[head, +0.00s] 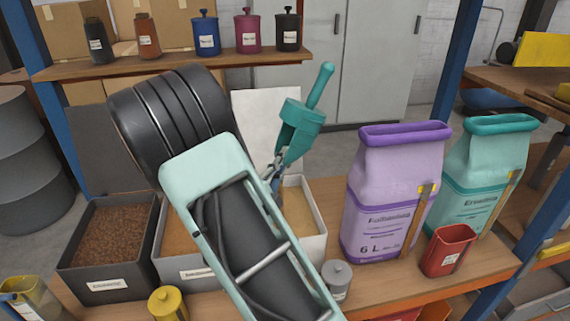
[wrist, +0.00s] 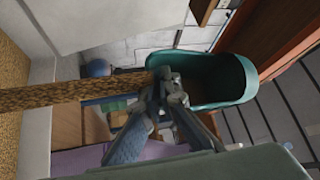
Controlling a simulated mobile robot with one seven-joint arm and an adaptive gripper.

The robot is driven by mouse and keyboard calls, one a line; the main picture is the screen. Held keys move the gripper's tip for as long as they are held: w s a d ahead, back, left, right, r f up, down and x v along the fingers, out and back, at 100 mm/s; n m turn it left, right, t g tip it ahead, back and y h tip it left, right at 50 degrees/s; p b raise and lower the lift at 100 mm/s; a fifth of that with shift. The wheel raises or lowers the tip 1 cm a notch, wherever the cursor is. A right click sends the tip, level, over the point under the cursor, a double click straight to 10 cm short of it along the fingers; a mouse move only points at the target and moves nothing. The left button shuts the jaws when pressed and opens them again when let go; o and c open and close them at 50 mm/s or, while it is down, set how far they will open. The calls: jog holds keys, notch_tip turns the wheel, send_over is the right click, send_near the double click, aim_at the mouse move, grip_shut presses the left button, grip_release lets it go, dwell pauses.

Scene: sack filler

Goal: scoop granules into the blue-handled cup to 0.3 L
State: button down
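A teal scoop (head: 300,128) is up above the bins, with its handle pointing up and to the right. My gripper (head: 278,172) is closed at the scoop's lower end. In the wrist view the fingers (wrist: 172,88) meet at the rim of the scoop (wrist: 215,82), whose dark inside shows no granules that I can make out. A dark grey bin (head: 110,245) holds brown granules. A white bin (head: 312,245) with tan granules is partly hidden behind my arm. I cannot pick out a cup with a blue handle in either view.
A purple sack (head: 388,195) and a teal sack (head: 485,170) stand right of the bins, with a red cup (head: 448,250) in front. A grey jar (head: 337,279) and a yellow jar (head: 167,303) stand near the front edge. Several lidded canisters line the upper shelf (head: 180,62).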

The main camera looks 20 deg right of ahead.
jog(key=n+t, duration=0.1)
jog(key=n+t+p, duration=0.1)
jog(key=n, duration=0.1)
jog(key=n+t, duration=0.2)
jog(key=shift+w+a+r+p, duration=0.1)
jog(key=shift+a+r+p, duration=0.1)
jog(key=shift+r+p, duration=0.15)
jog(key=shift+t, duration=0.3)
jog(key=r+m+g+p, duration=0.1)
jog(key=p, duration=0.2)
jog(key=shift+r, duration=0.25)
jog(key=shift+r+m+g+h+p, duration=0.3)
jog(key=shift+m+g+p, duration=0.4)
jog(key=shift+p, duration=0.5)
jog(key=r+m+g+p, duration=0.1)
jog(key=m+g+p, duration=0.1)
jog(key=p, duration=0.3)
jog(key=shift+r+m+y+p, duration=0.15)
jog(key=shift+m+y+p, duration=0.2)
jog(key=shift+m+y, duration=0.05)
jog(key=shift+g+p, duration=0.3)
jog(key=shift+g, duration=0.1)
jog(key=shift+m, duration=0.3)
jog(key=shift+f, duration=0.2)
